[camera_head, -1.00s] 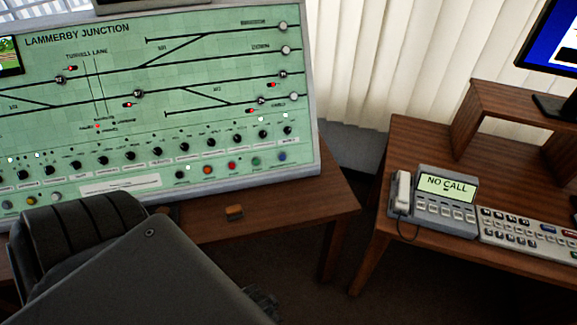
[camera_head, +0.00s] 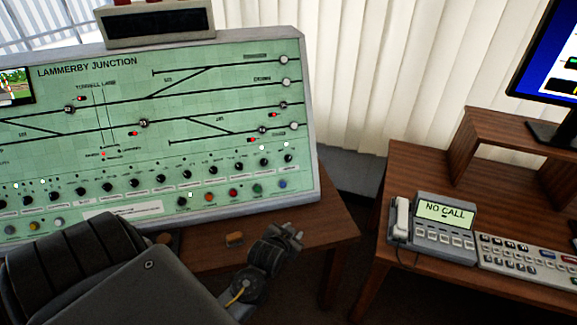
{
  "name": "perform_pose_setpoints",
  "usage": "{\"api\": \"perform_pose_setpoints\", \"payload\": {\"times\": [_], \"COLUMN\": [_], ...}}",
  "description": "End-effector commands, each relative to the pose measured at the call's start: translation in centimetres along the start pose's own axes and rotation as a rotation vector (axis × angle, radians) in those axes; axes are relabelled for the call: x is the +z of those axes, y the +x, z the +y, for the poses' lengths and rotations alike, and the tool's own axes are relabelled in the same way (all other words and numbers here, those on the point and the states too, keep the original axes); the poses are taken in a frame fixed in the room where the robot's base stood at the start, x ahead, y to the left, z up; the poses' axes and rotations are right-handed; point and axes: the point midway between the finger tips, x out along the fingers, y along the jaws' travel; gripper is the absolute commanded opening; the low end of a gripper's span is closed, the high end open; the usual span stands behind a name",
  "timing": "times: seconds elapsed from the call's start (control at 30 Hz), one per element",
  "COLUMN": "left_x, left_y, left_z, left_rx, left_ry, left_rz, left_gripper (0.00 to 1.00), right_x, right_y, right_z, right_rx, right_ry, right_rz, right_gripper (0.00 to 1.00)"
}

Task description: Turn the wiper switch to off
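A green signalling panel (camera_head: 215,130) headed "LAMMERBY JUNCTION" stands on a wooden desk at the left. A row of black rotary knobs (camera_head: 134,183) runs along its lower part, with one more black knob (camera_head: 183,201) below the row at the right. Their labels are too small to read, so I cannot tell which is the wiper switch. My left gripper (camera_head: 294,236) is over the desk's right part, in front of and below the panel's lower right corner, apart from the knobs. Its fingers are small and dark; their opening is unclear. My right gripper is out of view.
Coloured buttons (camera_head: 233,193) line the panel's bottom. At the right, another desk holds a phone console (camera_head: 445,228), a keyboard (camera_head: 528,256) and a monitor.

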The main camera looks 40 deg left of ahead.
Motion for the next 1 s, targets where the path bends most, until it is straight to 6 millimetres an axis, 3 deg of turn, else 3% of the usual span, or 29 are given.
{"api": "perform_pose_setpoints", "payload": {"times": [0.03,0.2,0.33,0.5,0.73,1.0], "left_x": [-1.4,-5.7,-8.0,-9.1,-9.6,-11.4], "left_y": [1.6,5.7,7.0,7.3,7.8,11.3], "left_z": [-1.3,-6.5,-9.6,-11.2,-11.6,-13.9], "left_rx": [-0.054,-0.289,-0.444,-0.534,-0.543,-0.543], "left_ry": [0.001,0.036,0.076,0.103,0.107,0.108], "left_rz": [0.052,0.228,0.314,0.356,0.361,0.360], "left_gripper": [0.33,0.33,0.33,0.33,0.33,0.33], "right_x": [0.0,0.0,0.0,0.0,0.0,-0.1], "right_y": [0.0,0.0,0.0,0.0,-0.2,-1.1], "right_z": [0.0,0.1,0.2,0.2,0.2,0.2], "right_rx": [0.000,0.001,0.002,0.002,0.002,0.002], "right_ry": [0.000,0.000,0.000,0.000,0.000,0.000], "right_rz": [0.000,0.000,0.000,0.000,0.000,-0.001], "right_gripper": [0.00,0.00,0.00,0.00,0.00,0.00]}}
